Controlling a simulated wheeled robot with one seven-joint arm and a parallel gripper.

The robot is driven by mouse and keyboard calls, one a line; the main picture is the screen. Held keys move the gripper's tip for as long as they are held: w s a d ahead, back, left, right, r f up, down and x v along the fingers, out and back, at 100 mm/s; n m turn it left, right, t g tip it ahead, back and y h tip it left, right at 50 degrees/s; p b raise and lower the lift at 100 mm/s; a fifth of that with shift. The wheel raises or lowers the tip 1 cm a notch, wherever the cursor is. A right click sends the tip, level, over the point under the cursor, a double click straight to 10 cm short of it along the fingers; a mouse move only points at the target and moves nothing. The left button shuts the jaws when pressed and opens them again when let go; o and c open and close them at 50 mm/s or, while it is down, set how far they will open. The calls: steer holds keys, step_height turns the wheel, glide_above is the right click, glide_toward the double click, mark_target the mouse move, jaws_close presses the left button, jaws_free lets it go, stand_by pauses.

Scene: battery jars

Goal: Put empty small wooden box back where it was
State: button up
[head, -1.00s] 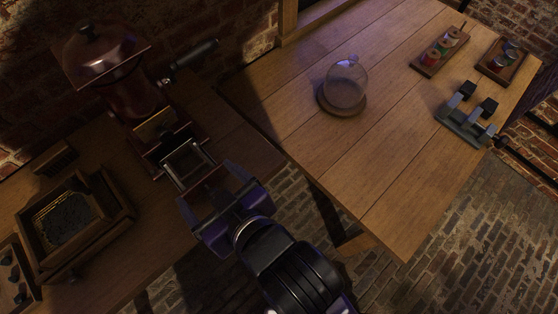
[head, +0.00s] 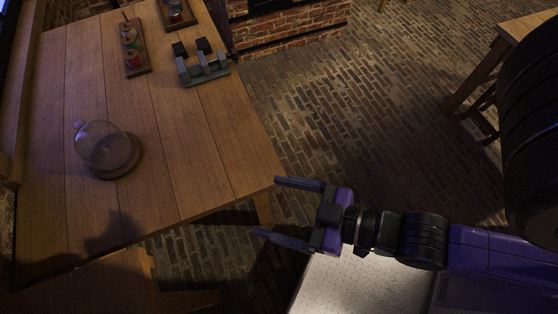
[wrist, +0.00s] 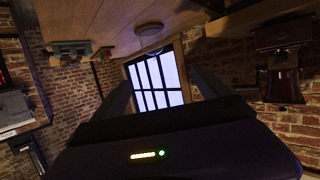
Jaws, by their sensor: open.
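My gripper (head: 270,208) is open and empty in the head view, its two fingers spread apart over the brick floor, just off the near corner of the table. In the wrist view the open fingers (wrist: 165,90) frame a bright window, with nothing between them. The small wooden box cannot be made out in either current view. A dark red grinder (wrist: 283,62) shows upside down at the right of the wrist view, apart from my gripper; whether a box is at it cannot be told.
The wooden table (head: 190,160) holds a glass dome on a round wooden base (head: 117,160), a grey metal stand (head: 203,70) and a rack of small jars (head: 134,48). A second table (head: 510,30) stands at the far right. Brick floor (head: 330,120) lies open between them.

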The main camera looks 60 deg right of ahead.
steer(key=shift+m+t+h, duration=0.3)
steer(key=shift+m+h, duration=0.4)
steer(key=shift+h, duration=0.2)
steer(key=s, duration=0.1)
steer(key=s+d+r, duration=0.1)
steer(key=s, duration=0.1)
steer(key=s+d+r, duration=0.1)
steer(key=shift+s+d+r, duration=0.2)
steer(key=shift+d+r, duration=0.05)
steer(key=shift+f+b, duration=0.85)
